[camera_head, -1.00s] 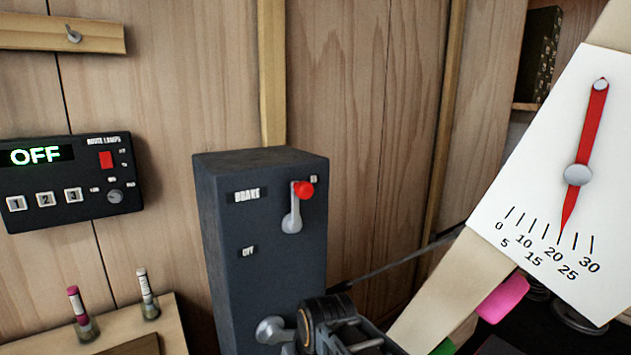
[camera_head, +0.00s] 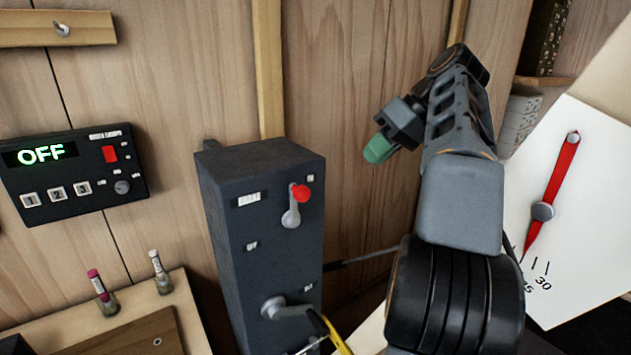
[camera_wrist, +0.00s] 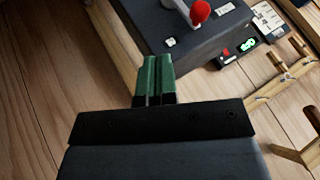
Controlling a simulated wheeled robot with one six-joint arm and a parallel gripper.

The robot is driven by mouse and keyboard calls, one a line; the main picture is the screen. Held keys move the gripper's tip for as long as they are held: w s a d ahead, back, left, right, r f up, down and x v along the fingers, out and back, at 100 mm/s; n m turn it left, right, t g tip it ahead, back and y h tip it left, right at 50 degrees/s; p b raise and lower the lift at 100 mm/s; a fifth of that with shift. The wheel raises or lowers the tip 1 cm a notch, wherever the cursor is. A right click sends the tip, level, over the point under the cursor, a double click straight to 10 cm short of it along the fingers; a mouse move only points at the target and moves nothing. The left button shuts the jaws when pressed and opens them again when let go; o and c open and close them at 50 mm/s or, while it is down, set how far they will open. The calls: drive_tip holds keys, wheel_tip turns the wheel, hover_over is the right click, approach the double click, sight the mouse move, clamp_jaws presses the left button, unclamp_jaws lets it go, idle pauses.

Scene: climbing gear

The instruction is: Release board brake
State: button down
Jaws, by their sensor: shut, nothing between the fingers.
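The brake box (camera_head: 262,260) is a tall dark grey post with a "BRAKE" label, standing left of centre in the head view. Its grey lever (camera_head: 291,216) has a red knob (camera_head: 301,194) and points up, with the knob beside a small label at the box's upper right. In the wrist view the red knob (camera_wrist: 200,11) shows at the top, beyond the fingertips. My gripper (camera_head: 378,149) has green fingertips and is to the right of the box, apart from the lever. In the wrist view its fingers (camera_wrist: 154,78) are together and empty.
A grey crank handle (camera_head: 274,308) sticks out low on the box. A dial (camera_head: 572,200) with a red needle stands right, partly hidden by my arm. A control panel (camera_head: 70,175) reading "OFF" hangs left. A wooden bench with small bottles (camera_head: 161,275) is lower left.

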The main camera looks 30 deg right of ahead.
drive_tip(key=shift+a, duration=0.1)
approach(298, 208)
drive_tip(key=shift+a+f, duration=0.9)
